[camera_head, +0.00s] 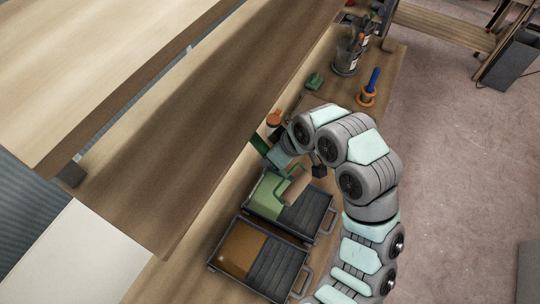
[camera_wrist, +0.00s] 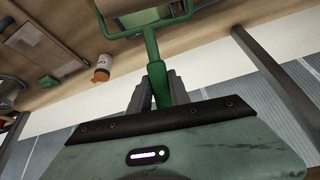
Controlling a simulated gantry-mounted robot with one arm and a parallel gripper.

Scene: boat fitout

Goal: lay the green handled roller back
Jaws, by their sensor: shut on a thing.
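My gripper (camera_head: 272,158) is shut on the green handle (camera_head: 259,143) of the roller, partly hidden by my arm in the head view. In the wrist view, the handle (camera_wrist: 157,72) stands between my two fingers (camera_wrist: 160,95), and its green wire frame spreads out beyond them. The tan roller sleeve (camera_head: 297,188) is over the black paint tray with green paint (camera_head: 316,230). I cannot tell whether the sleeve touches the tray.
A second black tray with brown-orange paint (camera_head: 240,250) lies in front. An orange-capped bottle (camera_head: 273,119), a green block (camera_head: 314,81), a blue-handled tool in an orange holder (camera_head: 371,85) and a brush pot (camera_head: 347,58) stand farther along the bench. Wooden planks (camera_head: 150,130) overhang the left.

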